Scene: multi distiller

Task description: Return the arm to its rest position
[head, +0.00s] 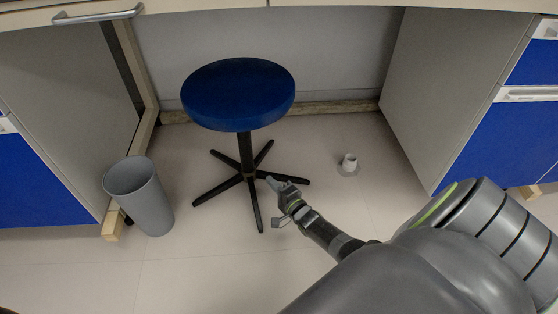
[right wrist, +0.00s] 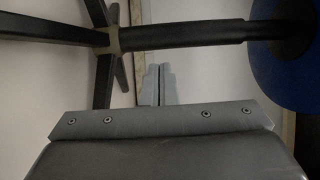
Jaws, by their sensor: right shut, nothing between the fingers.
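My right arm comes in from the lower right in the head view. Its gripper (head: 276,186) is low, in front of the legs of a blue stool. In the right wrist view its two fingers (right wrist: 159,82) are together, with nothing between them. The stool base with its black legs and post (right wrist: 180,35) shows beyond the fingers there. I cannot tell whether the gripper touches a leg. My left gripper is not in view.
The blue round stool (head: 238,94) stands under the bench (head: 330,3). A grey bin (head: 140,196) stands at left, and a small white object (head: 348,164) is on the floor at right. Blue-fronted cabinets (head: 515,118) flank the space. The front floor is clear.

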